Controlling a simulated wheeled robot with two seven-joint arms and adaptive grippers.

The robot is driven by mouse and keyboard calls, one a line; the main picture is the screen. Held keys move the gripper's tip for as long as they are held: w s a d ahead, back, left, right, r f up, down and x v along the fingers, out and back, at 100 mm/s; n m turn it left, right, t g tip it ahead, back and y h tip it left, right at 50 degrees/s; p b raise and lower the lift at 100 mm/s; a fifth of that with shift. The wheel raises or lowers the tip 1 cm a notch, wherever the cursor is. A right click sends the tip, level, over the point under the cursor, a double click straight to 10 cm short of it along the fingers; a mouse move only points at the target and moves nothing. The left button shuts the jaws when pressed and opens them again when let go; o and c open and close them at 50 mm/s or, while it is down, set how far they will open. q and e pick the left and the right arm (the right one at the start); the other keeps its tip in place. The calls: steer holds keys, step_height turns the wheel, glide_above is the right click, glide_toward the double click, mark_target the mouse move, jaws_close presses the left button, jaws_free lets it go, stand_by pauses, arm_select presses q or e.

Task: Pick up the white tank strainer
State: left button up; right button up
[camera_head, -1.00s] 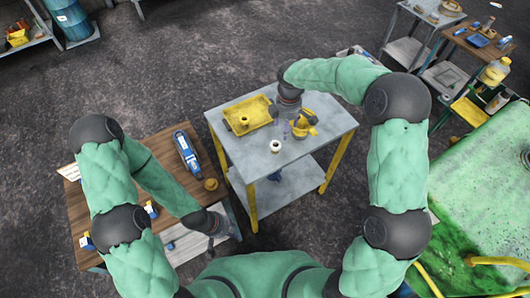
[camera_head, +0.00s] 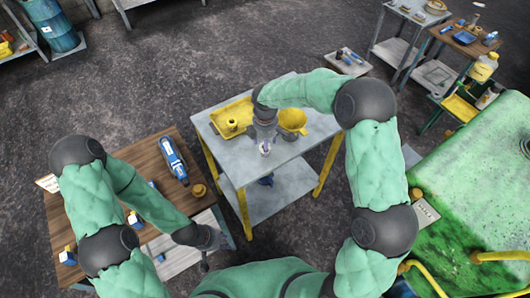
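The white tank strainer (camera_head: 265,150) is a small pale round piece on the grey metal table (camera_head: 308,146), near its front middle. My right gripper (camera_head: 264,143) points down right over the strainer and partly hides it. Its fingers are too small and covered to show whether they are open or touching the strainer. My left gripper (camera_head: 206,255) is low over the front right end of the wooden bench, away from the strainer. Its finger opening is not clear.
A yellow tray (camera_head: 243,107) and a yellow funnel-like cup (camera_head: 293,121) stand close on either side of my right gripper. A blue tool (camera_head: 173,158) and a brown round piece (camera_head: 199,190) lie on the wooden bench (camera_head: 150,165). A green machine (camera_head: 470,190) is at right.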

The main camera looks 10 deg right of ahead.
step_height(320, 180, down, 3)
steer(key=shift+f+b, duration=0.15)
steer(key=shift+b, duration=0.35)
steer(key=c, duration=1.3)
steer(key=shift+o, duration=0.2)
